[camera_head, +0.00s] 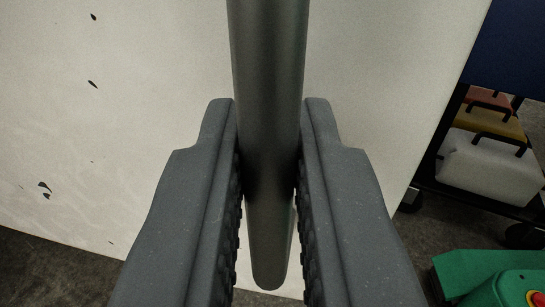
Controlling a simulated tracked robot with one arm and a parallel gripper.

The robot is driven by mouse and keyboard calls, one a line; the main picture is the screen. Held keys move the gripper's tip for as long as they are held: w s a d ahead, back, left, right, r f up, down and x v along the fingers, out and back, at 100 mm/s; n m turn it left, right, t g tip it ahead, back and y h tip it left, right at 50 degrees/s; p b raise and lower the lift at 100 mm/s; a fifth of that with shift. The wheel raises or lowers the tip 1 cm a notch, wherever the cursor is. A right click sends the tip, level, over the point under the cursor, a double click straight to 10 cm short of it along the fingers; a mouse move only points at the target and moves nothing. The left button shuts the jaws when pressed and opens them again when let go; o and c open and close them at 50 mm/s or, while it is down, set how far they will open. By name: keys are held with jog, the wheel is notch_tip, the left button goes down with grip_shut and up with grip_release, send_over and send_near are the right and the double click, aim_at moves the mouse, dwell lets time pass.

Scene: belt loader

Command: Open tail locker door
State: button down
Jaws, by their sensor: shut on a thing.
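A dark grey metal bar handle (268,70) runs down the middle of the view and ends in a rounded tip. My gripper (268,165) has one finger on each side of the bar and is shut on it. Behind the bar is a large off-white panel (130,110) with several dark chips, which looks like the locker door. The upper end of the bar is out of view, and I cannot see how the bar joins the panel.
To the right, a dark cart (480,198) holds stacked cases, with a white case (490,165) in front. A green object (490,275) with a red button on yellow is at the lower right. Dark floor (50,270) shows below the panel.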

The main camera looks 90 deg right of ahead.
jog(key=shift+w+a+r, duration=0.2)
jog(key=shift+w+a, duration=0.05)
jog(key=shift+w, duration=0.1)
dwell(0.3)
jog(key=c, duration=1.8)
grip_release()
jog(key=shift+w+f, duration=0.1)
jog(key=shift+a, duration=0.1)
jog(key=shift+s+a+f+p, duration=0.1)
jog(key=shift+a+p, duration=0.2)
jog(key=shift+a, duration=0.9)
jog(key=shift+s+a+r+p, duration=0.15)
jog(key=shift+a+p, duration=0.2)
jog(key=shift+a, duration=0.9)
jog(key=shift+s+a+f+p, duration=0.15)
jog(key=shift+a+p, duration=0.15)
jog(key=shift+a, duration=0.9)
